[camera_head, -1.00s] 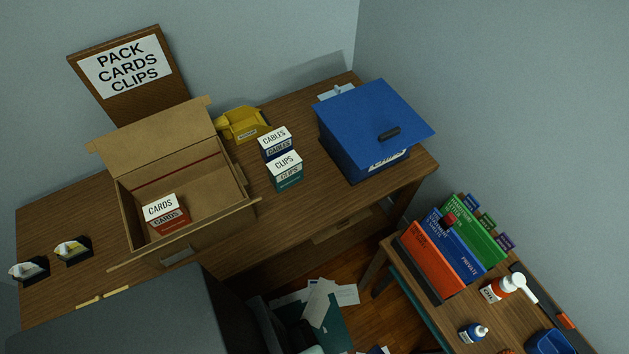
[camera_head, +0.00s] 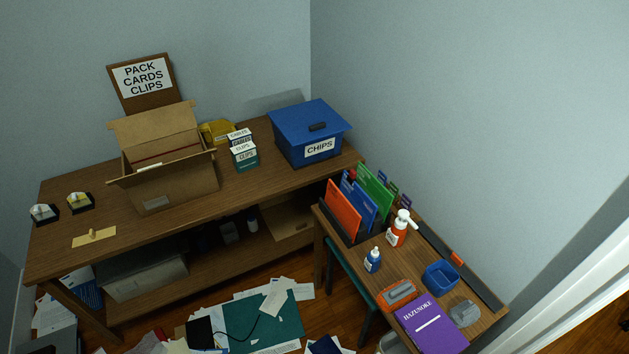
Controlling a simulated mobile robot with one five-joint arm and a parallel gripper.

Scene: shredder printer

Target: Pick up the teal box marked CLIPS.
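The teal box marked CLIPS (camera_head: 246,157) stands upright on the wooden desk (camera_head: 240,197), with a white top half and a teal lower half. The dark blue box marked CABLES (camera_head: 239,137) stands right behind it. The open cardboard box (camera_head: 178,186) is to its left and the blue bin marked CHIPS (camera_head: 310,133) to its right. The red CARDS box is hidden from this angle. My gripper is not in the view.
A yellow tray (camera_head: 216,132) sits behind the cardboard box. A side table (camera_head: 400,265) at right holds folders, bottles and a purple book (camera_head: 430,324). Papers and a teal mat (camera_head: 262,318) cover the floor before the desk. The desk in front of CLIPS is clear.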

